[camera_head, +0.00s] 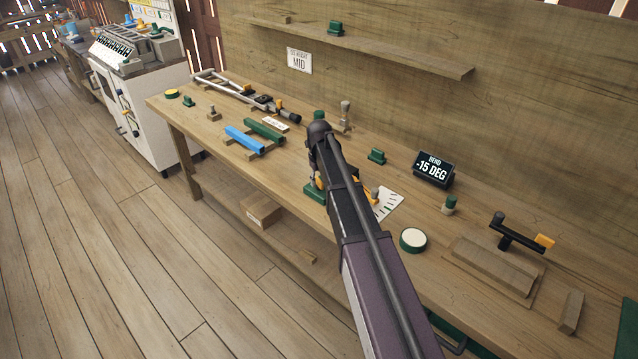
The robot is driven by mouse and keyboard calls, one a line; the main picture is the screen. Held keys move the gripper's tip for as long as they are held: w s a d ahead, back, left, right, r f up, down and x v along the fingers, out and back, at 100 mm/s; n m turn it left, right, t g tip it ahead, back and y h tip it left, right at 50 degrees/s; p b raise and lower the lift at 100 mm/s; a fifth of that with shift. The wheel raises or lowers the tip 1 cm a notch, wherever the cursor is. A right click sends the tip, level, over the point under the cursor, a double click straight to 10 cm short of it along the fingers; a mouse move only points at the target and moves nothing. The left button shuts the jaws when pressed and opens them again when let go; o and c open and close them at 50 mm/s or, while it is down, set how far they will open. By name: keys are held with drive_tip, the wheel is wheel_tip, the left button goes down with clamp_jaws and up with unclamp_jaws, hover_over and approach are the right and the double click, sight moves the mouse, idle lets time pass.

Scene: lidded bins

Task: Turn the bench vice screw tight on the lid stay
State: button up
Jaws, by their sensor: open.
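My arm crosses the middle of the view and bends down at its dark wrist over the workbench. My gripper (316,179) is mostly hidden behind the arm; a dark part shows at its left side, low over the bench, and it is open. Just below it is a green block (314,194), which looks like part of the bench vice. Small orange parts show on both sides of the arm there. The vice screw and its jaws are hidden by my arm. I cannot make out the lid stay or tell whether the gripper touches anything.
A marked white card (389,204) lies right of the arm. A display (433,169) reads "BEND -15 DEG". A round white-topped disc (413,240) and a black lever tool (515,234) stand farther right. Blue (244,140) and green (264,130) bars lie left. A shelf (360,45) hangs above.

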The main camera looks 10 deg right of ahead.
sight(319, 180)
drive_tip(key=shift+r+p, duration=1.8)
drive_tip(key=shift+r, duration=0.3)
drive_tip(key=shift+c, duration=0.4)
drive_tip(key=shift+n, duration=0.3)
